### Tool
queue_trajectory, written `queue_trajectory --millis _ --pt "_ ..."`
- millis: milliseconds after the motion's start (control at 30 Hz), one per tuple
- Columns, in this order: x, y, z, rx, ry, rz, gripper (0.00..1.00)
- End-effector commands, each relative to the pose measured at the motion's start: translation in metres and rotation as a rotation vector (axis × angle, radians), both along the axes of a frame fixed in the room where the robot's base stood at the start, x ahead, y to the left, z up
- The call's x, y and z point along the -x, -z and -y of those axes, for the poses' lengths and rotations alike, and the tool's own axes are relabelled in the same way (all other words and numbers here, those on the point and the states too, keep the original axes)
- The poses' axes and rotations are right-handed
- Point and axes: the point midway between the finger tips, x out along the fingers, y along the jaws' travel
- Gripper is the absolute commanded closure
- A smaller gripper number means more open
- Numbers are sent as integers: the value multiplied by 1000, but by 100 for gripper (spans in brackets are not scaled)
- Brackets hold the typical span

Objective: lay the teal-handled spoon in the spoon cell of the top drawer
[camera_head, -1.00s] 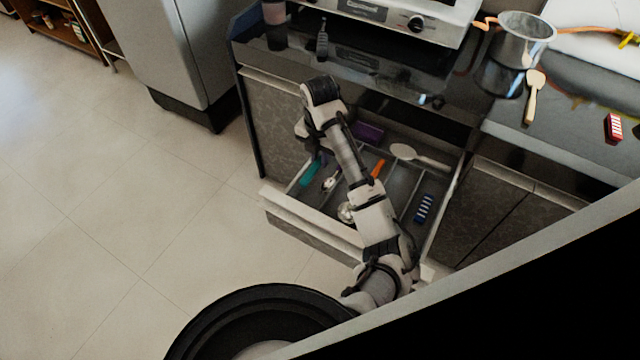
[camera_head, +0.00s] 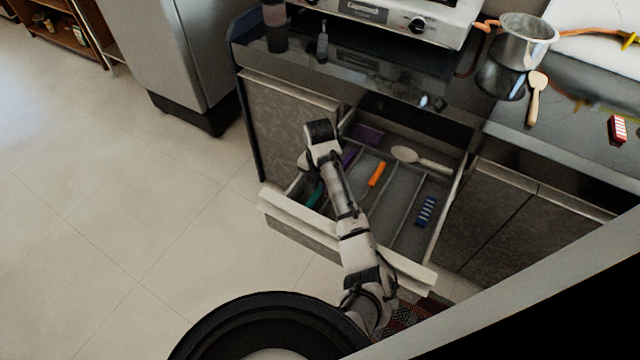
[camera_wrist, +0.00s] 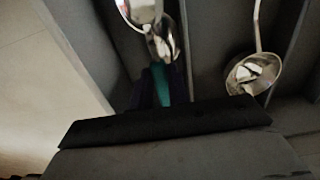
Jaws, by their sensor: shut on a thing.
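The teal-handled spoon (camera_wrist: 161,84) is in the wrist view, its teal handle between the two dark fingers of my gripper (camera_wrist: 162,92) and its metal bowl pointing away from the gripper. My gripper is shut on the handle. In the head view a bit of teal handle (camera_head: 315,194) shows at the left of the open top drawer (camera_head: 330,227), beside my arm, which hides my fingers. The spoon is over or in the left cell, close to another metal spoon (camera_wrist: 140,8); whether it touches the drawer floor I cannot tell.
A metal ladle (camera_wrist: 252,74) lies in the cell to the right. The drawer also holds an orange-handled utensil (camera_head: 377,174), a wooden spoon (camera_head: 418,158), a purple item (camera_head: 368,133) and a blue item (camera_head: 426,211). Thin dividers separate cells; the counter (camera_head: 390,85) stands behind.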

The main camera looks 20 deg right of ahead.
Motion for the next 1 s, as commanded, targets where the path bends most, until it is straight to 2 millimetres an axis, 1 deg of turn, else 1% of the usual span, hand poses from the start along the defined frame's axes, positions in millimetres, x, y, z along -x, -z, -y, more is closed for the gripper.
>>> queue_trajectory --millis 233,267,300,333,633,767,867,967,1000 --pt "0 6 0 0 0 0 100" --pt "0 6 0 0 0 0 81" --pt "0 6 0 1 0 1 76" --pt "0 6 0 0 0 0 74" --pt "0 3 0 1 0 1 74" --pt "-1 -8 0 1 0 2 74" --pt "-1 -26 0 3 -1 5 74" --pt "-1 -49 -1 3 -3 5 74" --pt "-1 -61 0 5 -1 4 74"
